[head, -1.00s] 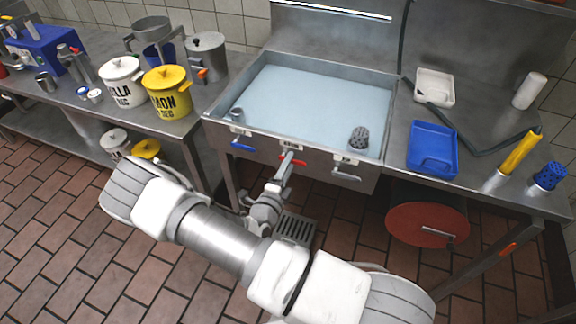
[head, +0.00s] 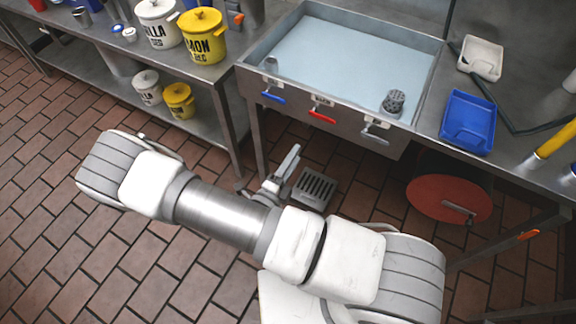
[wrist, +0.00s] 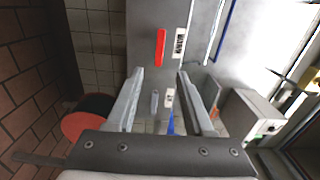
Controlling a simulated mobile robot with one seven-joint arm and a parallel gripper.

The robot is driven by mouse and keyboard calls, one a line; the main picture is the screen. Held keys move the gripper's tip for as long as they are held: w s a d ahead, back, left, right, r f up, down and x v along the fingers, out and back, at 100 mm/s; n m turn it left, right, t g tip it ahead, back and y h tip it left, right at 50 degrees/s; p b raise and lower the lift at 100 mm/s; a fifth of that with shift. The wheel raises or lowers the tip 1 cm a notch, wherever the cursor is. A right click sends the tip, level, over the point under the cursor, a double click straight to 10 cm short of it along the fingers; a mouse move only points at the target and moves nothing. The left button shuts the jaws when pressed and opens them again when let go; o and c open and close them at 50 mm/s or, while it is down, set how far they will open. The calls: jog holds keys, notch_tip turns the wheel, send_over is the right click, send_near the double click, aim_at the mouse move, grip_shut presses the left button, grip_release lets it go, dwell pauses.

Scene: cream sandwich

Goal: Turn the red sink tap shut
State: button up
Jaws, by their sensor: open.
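The red sink tap (head: 322,117) is a short lever on the sink's front panel, below a white label. It lies roughly level, along the label, between the blue tap (head: 273,97) and the grey tap (head: 375,137). In the wrist view the red tap (wrist: 160,47) shows beyond the fingertips, with nothing touching it. My gripper (wrist: 161,72) is open and empty. In the head view my gripper (head: 291,158) hangs below and in front of the sink panel, apart from the red tap; the arm partly hides it.
The sink basin (head: 262,50) above the taps holds pale blue water and a grey strainer (head: 393,103). A floor drain (head: 314,188) lies below. A red round-ended drum (head: 449,198) stands under the counter at right. Shelves with pots are at left.

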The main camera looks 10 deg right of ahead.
jog(key=shift+v, duration=1.45)
jog(key=s+d+r+m+g+p, duration=0.1)
jog(key=s+d+r+m+g, duration=0.3)
jog(key=r+m+g, duration=0.75)
jog(key=s+d+r+m+g+p, duration=0.1)
jog(key=d+r+m+g, duration=0.5)
jog(key=m, duration=1)
jog(key=s+r+m+t+y, duration=0.3)
jog(key=r+m+t+y, duration=0.1)
jog(key=r+m, duration=0.5)
jog(key=s+a+r+m+t+y+p, duration=0.1)
jog(key=s+r+m+t+y, duration=0.2)
jog(key=r+m+y, duration=0.3)
jog(key=shift+a+r+m+t+y, duration=0.35)
jog(key=shift+r+m+t, duration=0.4)
jog(key=shift+r+m, duration=1.45)
jog(key=shift+f, duration=0.1)
